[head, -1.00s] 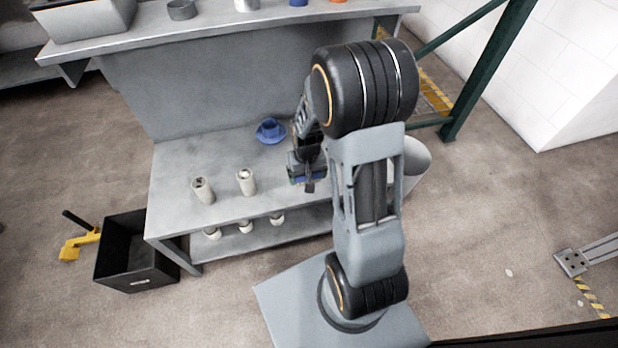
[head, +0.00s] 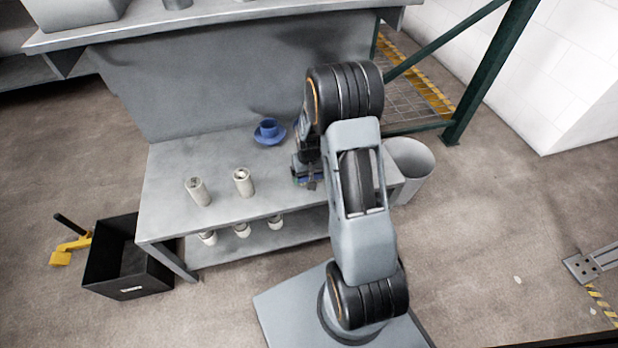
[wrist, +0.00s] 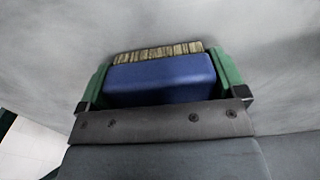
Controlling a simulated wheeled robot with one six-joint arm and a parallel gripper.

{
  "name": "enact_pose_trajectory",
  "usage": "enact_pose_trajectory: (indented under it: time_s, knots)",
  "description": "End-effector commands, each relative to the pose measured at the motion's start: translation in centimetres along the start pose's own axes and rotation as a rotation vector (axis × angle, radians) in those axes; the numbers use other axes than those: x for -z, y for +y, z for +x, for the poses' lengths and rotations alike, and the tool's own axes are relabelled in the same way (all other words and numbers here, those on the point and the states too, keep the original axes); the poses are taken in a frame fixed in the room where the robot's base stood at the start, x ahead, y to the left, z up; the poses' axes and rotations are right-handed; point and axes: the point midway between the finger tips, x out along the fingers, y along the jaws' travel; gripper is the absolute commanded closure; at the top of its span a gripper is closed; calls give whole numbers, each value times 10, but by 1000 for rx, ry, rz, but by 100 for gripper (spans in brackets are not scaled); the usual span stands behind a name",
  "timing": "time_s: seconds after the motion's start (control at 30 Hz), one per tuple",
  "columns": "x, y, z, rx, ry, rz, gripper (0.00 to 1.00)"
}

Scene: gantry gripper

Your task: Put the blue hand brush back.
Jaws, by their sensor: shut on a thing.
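My gripper (wrist: 160,85) is shut on the blue hand brush (wrist: 162,80). In the wrist view, the green fingers stand at both ends of its blue body. Its pale bristles (wrist: 158,53) show along the far edge. In the head view, my gripper (head: 306,178) hangs by the right part of the grey workbench (head: 225,215). The brush is mostly hidden there by my gripper and arm. I cannot tell whether the brush touches the bench top.
Two pale cans (head: 198,191) (head: 243,181) and a blue cup on a saucer (head: 268,131) stand left of my gripper. A light bin (head: 412,165) stands at the bench's right end. A black crate (head: 122,262) and a yellow tool (head: 70,245) are on the left floor.

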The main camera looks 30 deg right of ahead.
Motion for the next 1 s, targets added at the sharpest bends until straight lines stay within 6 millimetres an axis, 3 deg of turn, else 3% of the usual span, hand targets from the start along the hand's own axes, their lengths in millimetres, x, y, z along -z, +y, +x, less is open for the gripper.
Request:
enact_pose_trajectory:
  time_s: [0.4, 0.43, 0.5, 0.77, 1.0]
  knots:
    - [0, 0, 5, 0, 1, 0, 32]
    - [0, 0, 4, 0, 2, 0, 7]
    - [0, 0, 4, 0, 1, 0, 0]
    - [0, 0, 1, 0, 2, 0, 0]
    - [1, 0, -34, 0, 4, 0, 0]
